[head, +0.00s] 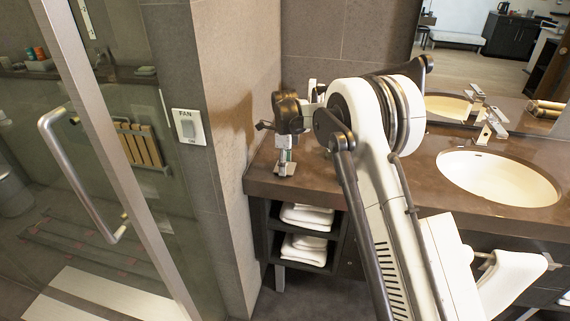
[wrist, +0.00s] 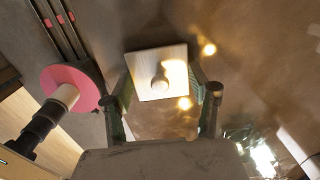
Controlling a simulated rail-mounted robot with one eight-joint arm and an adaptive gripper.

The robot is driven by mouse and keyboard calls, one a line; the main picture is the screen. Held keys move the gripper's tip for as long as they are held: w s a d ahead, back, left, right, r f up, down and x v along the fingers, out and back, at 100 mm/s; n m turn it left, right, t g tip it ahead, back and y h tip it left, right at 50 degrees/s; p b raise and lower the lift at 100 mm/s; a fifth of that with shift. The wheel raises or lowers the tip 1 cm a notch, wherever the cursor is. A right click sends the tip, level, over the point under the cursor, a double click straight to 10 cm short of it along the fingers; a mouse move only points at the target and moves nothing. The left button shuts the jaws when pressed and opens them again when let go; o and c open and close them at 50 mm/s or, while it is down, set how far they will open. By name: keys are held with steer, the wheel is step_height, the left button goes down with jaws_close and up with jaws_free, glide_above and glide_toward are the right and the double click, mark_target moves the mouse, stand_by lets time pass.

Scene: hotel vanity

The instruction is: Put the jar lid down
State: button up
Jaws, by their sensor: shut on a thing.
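The jar lid (wrist: 145,88) is a pale square plate with a round knob in its middle. In the wrist view it sits between the two fingers of my gripper (wrist: 162,95), which is shut on it. In the head view my gripper (head: 284,158) points down over the left end of the brown counter (head: 330,190), with the lid (head: 285,170) small at its tips. I cannot tell whether the lid touches the counter. The jar is not clearly visible; a shiny, clear-looking object (wrist: 262,157) shows at the lower right of the wrist view.
A tiled wall (head: 228,100) stands close on the left, with a fan switch (head: 189,127) and a glass shower door. A white sink (head: 498,178) and tap (head: 490,125) are at the right. Folded towels (head: 306,216) lie on shelves below. Much of the counter is hidden behind my arm.

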steer(key=shift+f, duration=0.15)
steer(key=o, duration=1.1)
step_height(320, 180, up, 12)
steer(key=s+d+r+n+t, duration=0.2)
steer(key=s+d+r+n, duration=0.3)
steer(key=s+d+r, duration=0.4)
steer(key=s+d+r+n+t, duration=0.1)
steer(key=s+d+r+n, duration=0.45)
steer(key=s, duration=0.55)
steer(key=s+d+f+n+t, duration=0.1)
steer(key=s+d+f+n, duration=0.1)
steer(key=s, duration=0.7)
steer(key=s+d+f+n+t, duration=0.1)
steer(key=s+d+n, duration=0.3)
steer(key=s, duration=0.4)
steer(key=s+d+f+n+t, duration=0.2)
steer(key=s+d+f+n, duration=0.1)
steer(key=s, duration=0.6)
steer(key=shift+s+d+n, duration=0.25)
steer(key=shift+s+d, duration=0.05)
steer(key=shift+s, duration=0.05)
